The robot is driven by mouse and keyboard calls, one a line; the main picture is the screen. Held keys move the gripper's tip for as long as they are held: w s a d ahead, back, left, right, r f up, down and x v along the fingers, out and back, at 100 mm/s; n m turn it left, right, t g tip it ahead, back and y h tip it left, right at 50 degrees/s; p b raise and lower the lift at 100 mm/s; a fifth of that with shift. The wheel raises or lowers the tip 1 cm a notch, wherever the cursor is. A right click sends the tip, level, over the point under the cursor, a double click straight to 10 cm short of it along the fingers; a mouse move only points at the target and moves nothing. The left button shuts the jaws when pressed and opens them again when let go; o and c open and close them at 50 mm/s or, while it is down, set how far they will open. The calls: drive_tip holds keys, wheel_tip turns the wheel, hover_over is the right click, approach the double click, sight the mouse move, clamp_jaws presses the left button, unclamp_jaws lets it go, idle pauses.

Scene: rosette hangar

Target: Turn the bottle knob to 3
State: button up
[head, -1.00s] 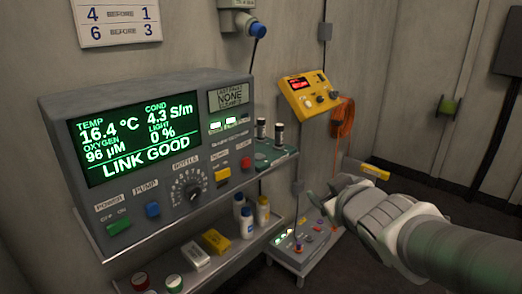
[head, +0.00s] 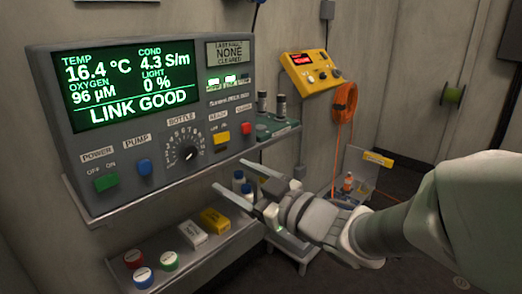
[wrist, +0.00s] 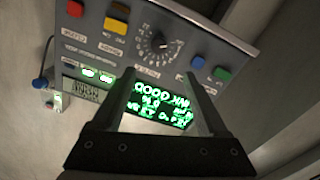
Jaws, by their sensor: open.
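The bottle knob (head: 187,153) is a round black knob with a ring of numbers, on the lower front of the grey instrument box (head: 40,85). Its pointer is too small to read. My gripper (head: 230,176) is open and empty, its two fingers reaching left, to the lower right of the knob in the head view. In the wrist view the panel appears upside down. There the knob (wrist: 158,44) lies beyond and between the fingertips of my gripper (wrist: 160,78), with a gap between. The lit screen (head: 130,85) reads LINK GOOD.
Green (head: 106,183) and blue (head: 145,167) switches flank the knob on the left, yellow (head: 221,138) and red (head: 246,128) ones on the right. A lower shelf (head: 120,243) holds capped jars, small boxes and bottles. Vials (head: 280,105) stand right of the box.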

sight(191, 152)
drive_tip(key=p, duration=0.3)
drive_tip(key=w+a+p, duration=0.1)
drive_tip(key=p, duration=0.3)
drive_tip(key=shift+w+a+r, duration=0.25)
drive_tip(key=shift+r, duration=0.1)
drive_tip(key=shift+w+a+p, duration=0.1)
drive_tip(key=shift+a+p, duration=0.05)
drive_tip(key=shift+p, duration=0.95)
drive_tip(key=x, duration=1.1)
drive_tip(key=shift+w+a+f+p, duration=0.25)
drive_tip(key=shift+f+p, duration=0.05)
drive_tip(key=shift+p, duration=0.05)
clamp_jaws()
